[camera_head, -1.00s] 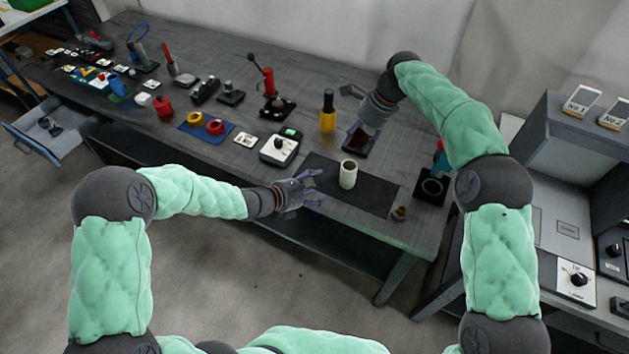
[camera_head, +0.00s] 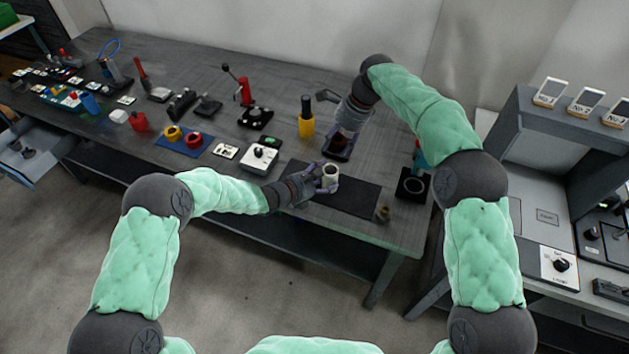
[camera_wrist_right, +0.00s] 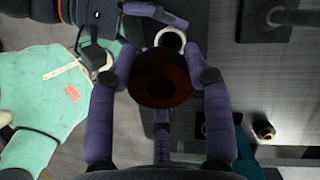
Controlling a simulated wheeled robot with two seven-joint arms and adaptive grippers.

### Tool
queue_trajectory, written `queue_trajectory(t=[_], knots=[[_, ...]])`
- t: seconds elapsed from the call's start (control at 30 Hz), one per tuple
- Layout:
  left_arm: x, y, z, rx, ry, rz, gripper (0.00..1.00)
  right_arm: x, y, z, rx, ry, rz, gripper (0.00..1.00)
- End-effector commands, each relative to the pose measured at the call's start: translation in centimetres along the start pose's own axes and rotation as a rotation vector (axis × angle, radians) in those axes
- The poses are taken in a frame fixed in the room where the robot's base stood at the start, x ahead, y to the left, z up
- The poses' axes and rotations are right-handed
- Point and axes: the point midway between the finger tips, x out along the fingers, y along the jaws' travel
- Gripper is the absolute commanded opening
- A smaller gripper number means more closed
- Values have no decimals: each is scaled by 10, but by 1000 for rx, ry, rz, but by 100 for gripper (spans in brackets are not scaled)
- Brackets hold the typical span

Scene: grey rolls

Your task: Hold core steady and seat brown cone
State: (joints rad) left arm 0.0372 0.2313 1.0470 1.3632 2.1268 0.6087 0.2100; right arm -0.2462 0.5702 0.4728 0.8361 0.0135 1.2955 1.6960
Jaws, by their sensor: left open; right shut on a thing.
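The core (camera_head: 331,180) is a white hollow tube standing upright on the dark mat (camera_head: 350,199); its open rim shows in the right wrist view (camera_wrist_right: 171,38). My left gripper (camera_head: 328,179) is open, with its fingers around or beside the core; whether they touch it I cannot tell. My right gripper (camera_wrist_right: 161,82) is shut on the brown cone (camera_wrist_right: 160,80), a dark reddish-brown round piece with a dark hole.
A yellow bottle-like tool (camera_head: 306,122) and a white device with a knob (camera_head: 259,158) stand near the mat. A small brownish piece (camera_head: 383,213) sits at the mat's right corner. A black square with a ring (camera_head: 413,186) lies to the right.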

Motion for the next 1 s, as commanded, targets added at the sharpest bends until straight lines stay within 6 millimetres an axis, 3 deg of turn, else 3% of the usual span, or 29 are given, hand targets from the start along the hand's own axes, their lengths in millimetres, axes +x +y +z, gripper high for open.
queue_trajectory(t=[0.43,0.6,1.0], knots=[[9,0,0,1,0,0,76,-1,0,0,0,-1,-2,6],[9,0,0,1,1,0,36,-1,0,0,0,-1,-2,6],[9,0,0,1,1,-1,35,7,-1,3,-29,98,16,6]])
